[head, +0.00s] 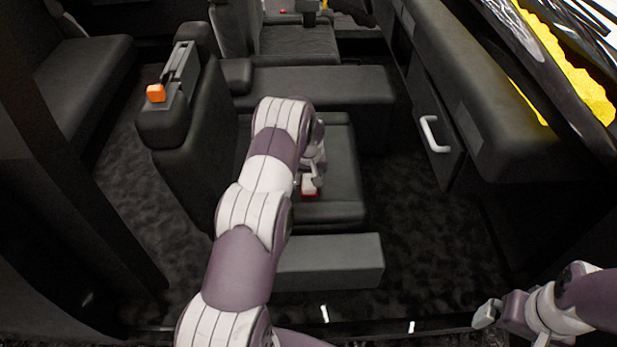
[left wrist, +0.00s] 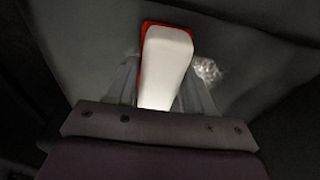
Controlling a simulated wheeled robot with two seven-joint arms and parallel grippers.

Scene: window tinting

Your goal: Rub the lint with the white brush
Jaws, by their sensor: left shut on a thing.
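The white brush with a red edge (left wrist: 165,65) is held between the fingers of my left gripper (left wrist: 168,95). In the head view the brush shows as a small red and white piece (head: 310,192) under my left gripper (head: 312,180), over the dark seat. The lint (left wrist: 208,70) is a pale, fuzzy tuft on the grey surface just right of the brush in the left wrist view. I cannot tell whether the brush touches the surface. I cannot make out the lint in the head view. My right gripper (head: 487,313) is at the lower right, away from the seat; its jaw state is unclear.
The seat (head: 340,205) has a grey block (head: 345,262) at its near end. A console with an orange piece (head: 156,93) stands to the left. The open door with a white handle (head: 432,134) is on the right. Dark carpet (head: 420,235) between is clear.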

